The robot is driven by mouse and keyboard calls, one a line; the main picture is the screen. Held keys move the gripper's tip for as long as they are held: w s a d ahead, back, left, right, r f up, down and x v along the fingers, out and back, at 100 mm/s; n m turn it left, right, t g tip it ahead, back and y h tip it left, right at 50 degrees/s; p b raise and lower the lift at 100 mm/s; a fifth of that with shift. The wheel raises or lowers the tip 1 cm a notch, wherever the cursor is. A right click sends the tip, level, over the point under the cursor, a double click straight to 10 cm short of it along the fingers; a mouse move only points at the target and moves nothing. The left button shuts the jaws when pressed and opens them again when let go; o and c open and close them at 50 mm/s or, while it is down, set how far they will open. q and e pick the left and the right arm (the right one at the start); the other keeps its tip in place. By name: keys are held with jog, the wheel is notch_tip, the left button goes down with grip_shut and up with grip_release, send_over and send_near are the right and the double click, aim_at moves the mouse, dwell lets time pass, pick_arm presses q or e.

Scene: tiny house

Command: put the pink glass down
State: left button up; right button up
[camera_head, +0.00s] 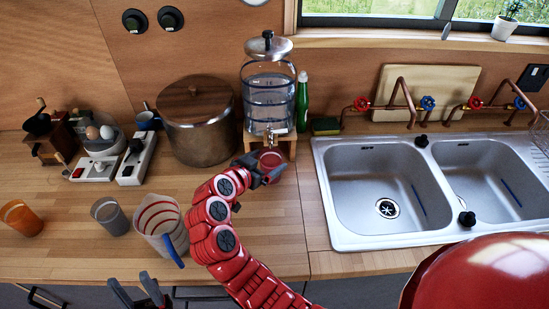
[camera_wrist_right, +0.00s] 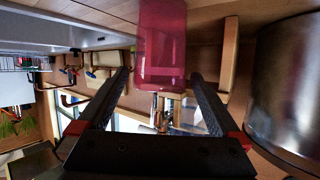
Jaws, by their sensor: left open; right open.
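The pink glass (camera_head: 271,159) stands below the tap of the glass drink dispenser (camera_head: 268,95), at the front of its wooden stand. My right gripper (camera_head: 262,173) reaches it from the front and is open. In the right wrist view, which is upside down, the translucent pink glass (camera_wrist_right: 162,45) shows between the two spread fingers (camera_wrist_right: 160,78), with a gap on each side. Its exact base contact is hard to see. My left gripper (camera_head: 142,290) is open and empty at the counter's front edge, low in the head view.
A striped pitcher (camera_head: 160,222), a grey cup (camera_head: 109,214) and an orange cup (camera_head: 20,217) stand on the left of the counter. A large pot (camera_head: 197,120) stands left of the dispenser, a green bottle (camera_head: 302,103) right of it. A double sink (camera_head: 385,190) lies to the right.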

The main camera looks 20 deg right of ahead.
jog(key=v, duration=0.6)
jog(key=shift+s+a+r, duration=0.1)
jog(key=shift+s+a, duration=0.15)
